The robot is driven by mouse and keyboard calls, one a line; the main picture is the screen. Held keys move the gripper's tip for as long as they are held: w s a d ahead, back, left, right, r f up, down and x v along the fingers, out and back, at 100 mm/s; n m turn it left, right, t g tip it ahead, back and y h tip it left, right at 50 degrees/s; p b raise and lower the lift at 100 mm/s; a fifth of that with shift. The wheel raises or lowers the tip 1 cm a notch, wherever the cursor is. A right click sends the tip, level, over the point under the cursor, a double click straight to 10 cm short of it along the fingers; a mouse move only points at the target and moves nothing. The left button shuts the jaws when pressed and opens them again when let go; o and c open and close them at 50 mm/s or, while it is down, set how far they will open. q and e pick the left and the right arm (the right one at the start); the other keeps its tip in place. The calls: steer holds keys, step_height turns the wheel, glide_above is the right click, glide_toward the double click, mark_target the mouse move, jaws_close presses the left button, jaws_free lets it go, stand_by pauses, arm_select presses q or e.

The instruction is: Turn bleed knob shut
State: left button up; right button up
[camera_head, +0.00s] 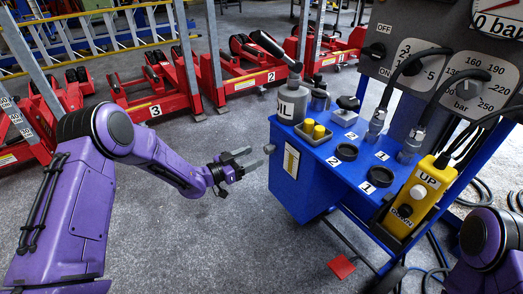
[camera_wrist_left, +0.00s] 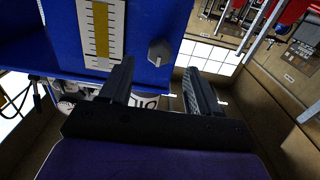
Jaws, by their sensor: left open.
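The bleed knob, a small grey faceted knob, sits on the side panel of the blue trolley; it shows in the head view (camera_head: 269,148) and, more clearly, in the left wrist view (camera_wrist_left: 159,52). My left gripper (camera_head: 248,159) is open and empty, its fingers pointing at the knob from the left. In the left wrist view my left gripper (camera_wrist_left: 160,82) has its two dark fingers well apart, with the knob in line with the gap between them and just beyond the tips. The fingers do not appear to touch it. My right gripper is out of view.
The blue trolley (camera_head: 302,203) carries a grey oil bottle (camera_head: 292,103), yellow caps (camera_head: 313,130), black rings and a yellow UP/DOWN pendant (camera_head: 420,195). A level gauge (camera_wrist_left: 101,30) is beside the knob. Red jacks (camera_head: 158,97) stand behind. Floor left of the trolley is clear.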

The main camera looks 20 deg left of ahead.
arm_select(q)
steer(key=v, duration=0.5)
steer(key=shift+p, duration=0.35)
steer(key=s+a+f+n+g+y, duration=0.2)
steer(key=s+f+n+g+y, duration=0.1)
steer(key=s+f+n+y, duration=0.95)
steer(key=s+a+f+n+g+y, duration=0.1)
steer(key=s+f+g, duration=0.35)
steer(key=s, duration=0.85)
steer(key=s+a+f+n+g+y, duration=0.1)
steer(key=s+f+g, duration=0.35)
steer(key=s, duration=0.85)
step_height(320, 180, up, 27)
steer(key=t+p, duration=0.1)
steer(key=p, duration=2.7)
steer(key=shift+w, duration=0.45)
